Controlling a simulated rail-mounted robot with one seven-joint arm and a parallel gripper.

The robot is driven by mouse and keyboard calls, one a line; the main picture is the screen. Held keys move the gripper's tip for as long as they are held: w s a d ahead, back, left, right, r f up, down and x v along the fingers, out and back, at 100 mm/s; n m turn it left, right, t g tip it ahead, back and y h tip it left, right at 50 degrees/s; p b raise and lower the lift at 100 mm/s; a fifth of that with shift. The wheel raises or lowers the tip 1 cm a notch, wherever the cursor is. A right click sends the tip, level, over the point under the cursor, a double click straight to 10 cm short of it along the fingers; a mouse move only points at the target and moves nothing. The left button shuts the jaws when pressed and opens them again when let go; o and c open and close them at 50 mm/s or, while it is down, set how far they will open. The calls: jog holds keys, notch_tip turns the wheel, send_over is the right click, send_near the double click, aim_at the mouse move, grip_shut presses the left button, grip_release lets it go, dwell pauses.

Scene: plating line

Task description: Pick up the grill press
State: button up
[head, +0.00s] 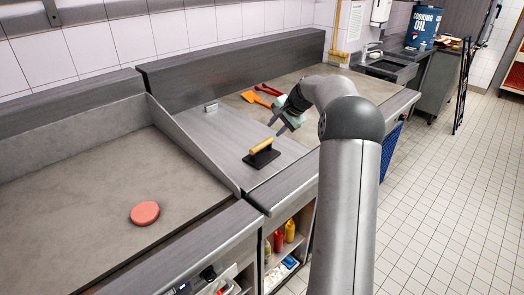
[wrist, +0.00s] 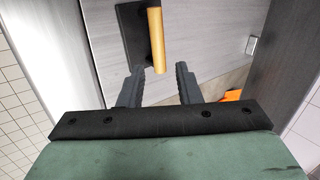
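The grill press (head: 262,153) is a black plate with a yellow wooden handle, lying on the metal counter in the head view. In the wrist view the grill press (wrist: 134,38) is at the top centre, its handle just beyond my fingertips. My gripper (head: 276,115) is above the counter, behind and to the right of the press in the head view. In the wrist view my gripper (wrist: 160,85) has its two dark fingers apart, with nothing between them. The gripper is not touching the press.
An orange spatula (head: 257,98) and a red-handled tool (head: 269,89) lie behind my gripper. A small metal piece (head: 211,107) stands on the counter. A raw patty (head: 145,213) lies on the griddle at left. Bottles (head: 289,230) stand on the shelf below.

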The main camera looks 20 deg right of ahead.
aim_at(262, 144)
jog(key=p+x, duration=0.2)
jog(key=x, duration=0.6)
jog(key=shift+w+f, duration=0.2)
jog(key=shift+f, duration=0.15)
jog(key=shift+p+x, duration=1.15)
jog(key=shift+x, duration=1.55)
jog(key=shift+s+d+f, duration=0.1)
jog(key=shift+s, duration=0.05)
grip_shut()
